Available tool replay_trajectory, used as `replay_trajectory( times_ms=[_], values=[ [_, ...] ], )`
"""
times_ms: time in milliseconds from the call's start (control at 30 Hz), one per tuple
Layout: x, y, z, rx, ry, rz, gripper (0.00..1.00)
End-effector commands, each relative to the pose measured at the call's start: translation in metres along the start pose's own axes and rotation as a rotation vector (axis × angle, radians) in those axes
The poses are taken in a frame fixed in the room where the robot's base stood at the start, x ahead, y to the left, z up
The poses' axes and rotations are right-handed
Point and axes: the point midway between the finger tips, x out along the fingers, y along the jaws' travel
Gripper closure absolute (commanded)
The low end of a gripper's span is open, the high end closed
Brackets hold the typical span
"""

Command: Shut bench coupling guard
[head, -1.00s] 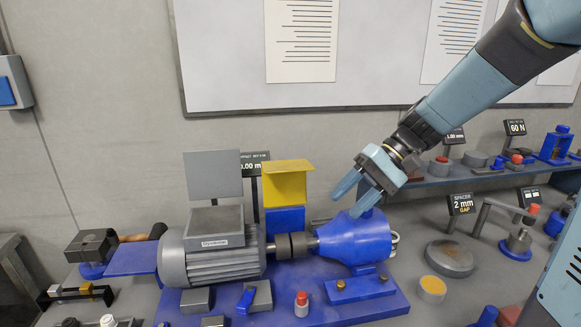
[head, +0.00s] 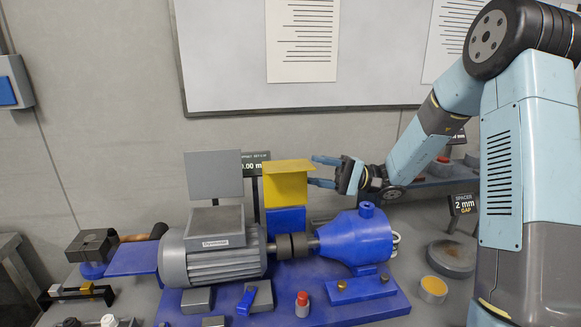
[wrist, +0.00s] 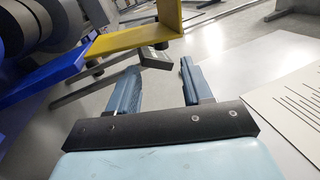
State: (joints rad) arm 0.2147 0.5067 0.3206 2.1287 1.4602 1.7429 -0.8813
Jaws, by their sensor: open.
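The yellow coupling guard (head: 291,188) stands raised on a blue bracket (head: 286,221) behind the shaft, with its top flange jutting out. The dark coupling (head: 292,246) below it, between the grey motor (head: 212,255) and the blue pump (head: 356,240), is exposed. My gripper (head: 318,171) is open and empty just right of the guard, its fingers pointing left towards it. In the wrist view the guard (wrist: 130,40) lies beyond the open fingers (wrist: 160,85), at the upper left. Nothing is between the fingers; in the head view I cannot tell whether the upper fingertip touches the guard.
A whiteboard (head: 225,80) hangs on the wall behind. A red-capped bottle (head: 302,304) and small blocks stand in front on the blue base (head: 345,312). A dark sign is behind the guard.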

Motion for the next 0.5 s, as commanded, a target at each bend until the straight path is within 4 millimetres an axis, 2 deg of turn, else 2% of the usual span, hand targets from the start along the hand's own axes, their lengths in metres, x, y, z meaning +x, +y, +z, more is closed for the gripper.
replay_trajectory(
  times_ms=[167, 500],
  values=[
    [0.009, 0.001, -0.002, -0.006, -0.006, -0.022, 0.5],
    [0.055, -0.001, -0.001, -0.006, -0.007, -0.02, 0.5]
  ],
)
